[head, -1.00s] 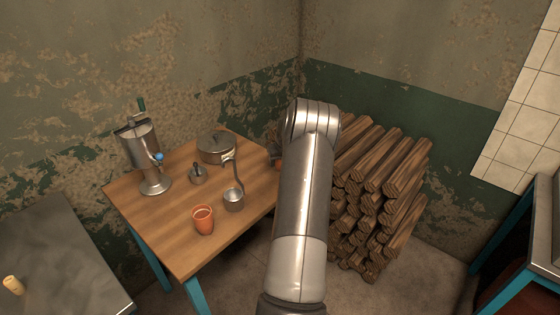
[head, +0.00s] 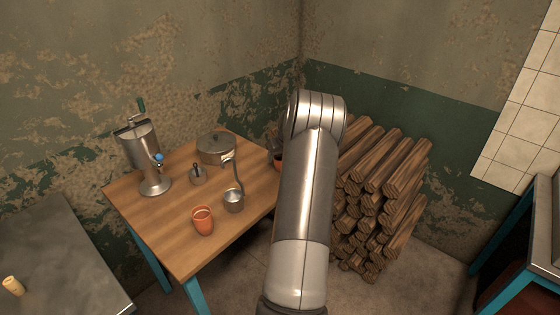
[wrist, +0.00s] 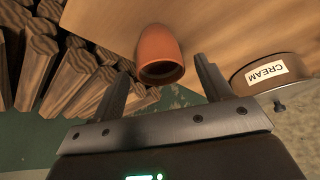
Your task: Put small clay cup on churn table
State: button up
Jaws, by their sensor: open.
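A small orange clay cup (wrist: 160,50) stands upright near the edge of the wooden churn table (wrist: 110,20) in the wrist view. My gripper (wrist: 161,66) is open, with its fingers apart on either side of the cup's mouth and a gap on both sides. In the head view this cup (head: 278,161) shows at the table's far right corner, partly hidden by my arm; the dark gripper shows just above it. A second orange clay cup (head: 203,221) stands on the table's near part.
A metal churn (head: 140,150), a lidded pot (head: 215,150) with a CREAM label (wrist: 267,72), a small metal item (head: 197,176) and a ladle (head: 234,200) stand on the table. Stacked logs (head: 385,190) lie right of it. A grey counter (head: 60,260) is at lower left.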

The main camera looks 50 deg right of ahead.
jog(key=v, duration=0.7)
jog(key=shift+r, duration=0.35)
jog(key=a+r+n, duration=0.1)
jog(key=a+r, duration=0.5)
jog(key=a, duration=0.5)
jog(key=a+r+n, duration=0.1)
jog(key=a+r, duration=0.4)
jog(key=a, duration=0.6)
jog(key=a+r+n, duration=0.1)
jog(key=a+r, duration=0.5)
jog(key=a, duration=0.5)
jog(key=s+a+r+n, duration=0.1)
jog(key=s+a, duration=0.3)
jog(key=a, duration=0.3)
jog(key=s+a+r, duration=0.1)
jog(key=s+a, duration=0.4)
jog(key=a, duration=0.1)
jog(key=s+a+f+n+t+y, duration=0.1)
jog(key=s+a+f+y, duration=0.1)
jog(key=s+a, duration=0.7)
jog(key=s, duration=0.3)
jog(key=shift+s+f+n, duration=0.2)
jog(key=shift+s+n, duration=0.1)
jog(key=shift+n, duration=0.1)
